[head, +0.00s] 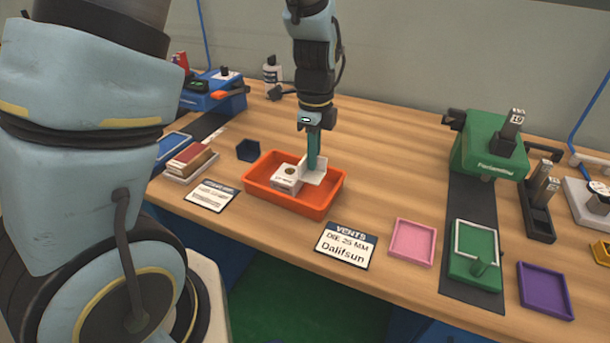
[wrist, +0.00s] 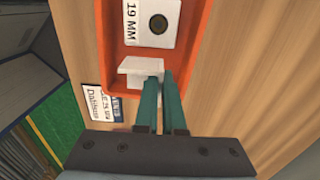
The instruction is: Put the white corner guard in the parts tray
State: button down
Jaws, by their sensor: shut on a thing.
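The white corner guard (head: 319,178) is in my gripper (head: 312,166), inside the outline of the orange parts tray (head: 322,207) at its right part. In the wrist view the guard (wrist: 138,70) shows at the teal fingertips (wrist: 160,80), within the near end of the orange tray (wrist: 108,55). My gripper is shut on the guard and points down. I cannot tell whether the guard touches the tray floor.
A white block (head: 287,181) marked 19 MM sits in the tray, left of the guard. A dark blue corner piece (head: 248,150) stands behind the tray's left side. A label card (head: 345,246) lies in front; a pink tray (head: 412,242) is to the right.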

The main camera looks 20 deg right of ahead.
aim_at(313, 189)
jog(key=shift+f+p, duration=0.3)
jog(key=shift+f, duration=2.35)
jog(key=shift+f, duration=0.2)
jog(key=c, duration=1)
grip_release()
